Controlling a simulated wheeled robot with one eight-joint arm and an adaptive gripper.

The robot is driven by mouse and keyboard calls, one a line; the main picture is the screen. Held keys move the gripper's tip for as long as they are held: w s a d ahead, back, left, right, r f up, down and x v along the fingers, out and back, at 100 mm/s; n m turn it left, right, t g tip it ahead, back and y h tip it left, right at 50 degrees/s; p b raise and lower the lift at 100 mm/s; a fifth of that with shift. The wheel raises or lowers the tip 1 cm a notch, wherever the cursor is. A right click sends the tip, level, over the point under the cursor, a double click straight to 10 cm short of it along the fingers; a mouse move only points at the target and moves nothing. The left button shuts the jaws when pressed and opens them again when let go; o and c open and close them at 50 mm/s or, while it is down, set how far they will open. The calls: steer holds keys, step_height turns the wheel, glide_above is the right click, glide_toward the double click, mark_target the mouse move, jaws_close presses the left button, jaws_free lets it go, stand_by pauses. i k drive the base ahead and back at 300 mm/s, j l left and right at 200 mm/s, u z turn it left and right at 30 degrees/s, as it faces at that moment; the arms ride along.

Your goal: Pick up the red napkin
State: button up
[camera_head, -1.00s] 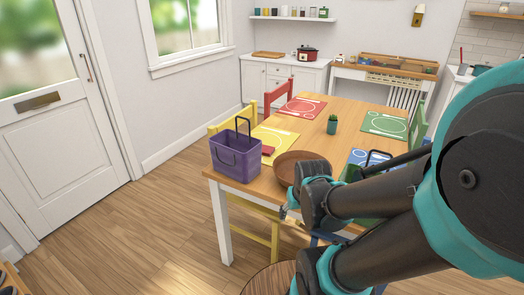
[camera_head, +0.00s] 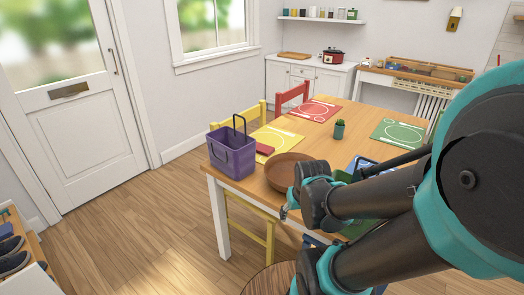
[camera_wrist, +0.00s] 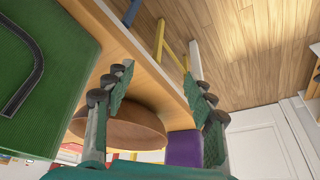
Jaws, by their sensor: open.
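In the head view my arm hides most of the gripper.
The purple basket (camera_head: 232,156) with a raised handle stands at the table's left corner. The brown bowl (camera_head: 283,172) is right of the napkin. A green basket (camera_wrist: 45,75) is close by in the wrist view.

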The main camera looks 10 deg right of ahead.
mark_target(263, 149)
steer(key=u, duration=0.9)
steer(key=i+j+u, duration=0.3)
steer(key=i, duration=0.3)
steer(key=i+u, duration=0.35)
steer(key=i, duration=0.2)
steer(key=i+z, duration=0.15)
steer(key=i, duration=0.45)
steer(key=i+z, duration=0.15)
steer(key=i, duration=0.45)
steer(key=i+j+z, duration=0.15)
steer(key=i, duration=0.4)
steer(key=i+l+z, duration=0.15)
steer(key=i+z, duration=0.7)
steer(key=i+j+z, duration=0.15)
steer(key=i+z, duration=0.3)
steer(key=k, duration=0.05)
